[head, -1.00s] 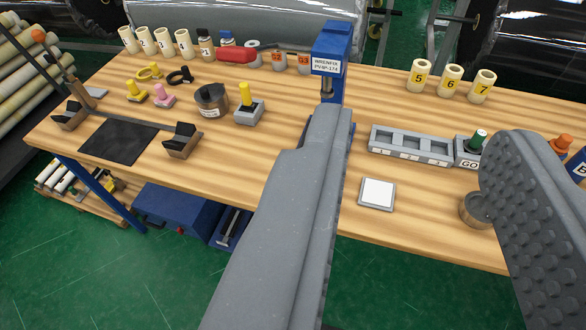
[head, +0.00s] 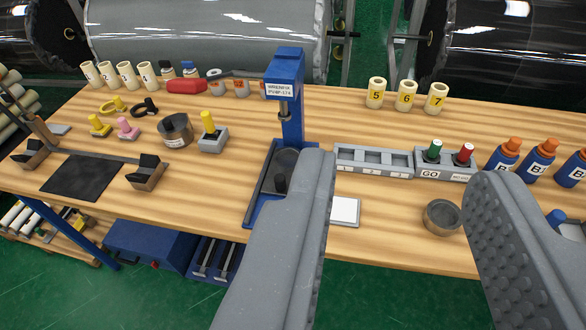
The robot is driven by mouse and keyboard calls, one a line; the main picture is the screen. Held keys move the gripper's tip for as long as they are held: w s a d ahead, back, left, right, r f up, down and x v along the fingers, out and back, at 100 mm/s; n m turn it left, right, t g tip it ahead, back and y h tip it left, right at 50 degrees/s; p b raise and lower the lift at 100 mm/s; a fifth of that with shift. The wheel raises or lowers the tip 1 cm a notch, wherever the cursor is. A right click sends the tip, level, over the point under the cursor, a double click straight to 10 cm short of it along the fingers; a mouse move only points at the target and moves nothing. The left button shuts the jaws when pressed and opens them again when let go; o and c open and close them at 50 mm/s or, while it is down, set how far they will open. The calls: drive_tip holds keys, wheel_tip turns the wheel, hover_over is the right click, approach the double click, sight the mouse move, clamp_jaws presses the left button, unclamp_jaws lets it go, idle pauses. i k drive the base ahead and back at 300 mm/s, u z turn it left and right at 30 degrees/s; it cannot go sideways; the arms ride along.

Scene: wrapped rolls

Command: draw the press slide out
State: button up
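The blue press (head: 287,95) stands on the wooden workbench, a little left of the picture's middle, with a label on its head. Its base holds a slide (head: 286,160) with a dark knob or handle (head: 280,183) at its front; the left finger of my gripper hides the right part of the base. My gripper (head: 398,180) is open and empty, its two grey fingers wide apart in the foreground. The left finger overlaps the press base in the picture; I cannot tell whether they touch.
Numbered cream cylinders (head: 406,96) stand behind. A dark mat (head: 82,178) lies left.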

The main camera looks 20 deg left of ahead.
sight(280, 174)
drive_tip(key=u, duration=0.05)
drive_tip(key=i, duration=1.25)
drive_tip(key=u, duration=0.05)
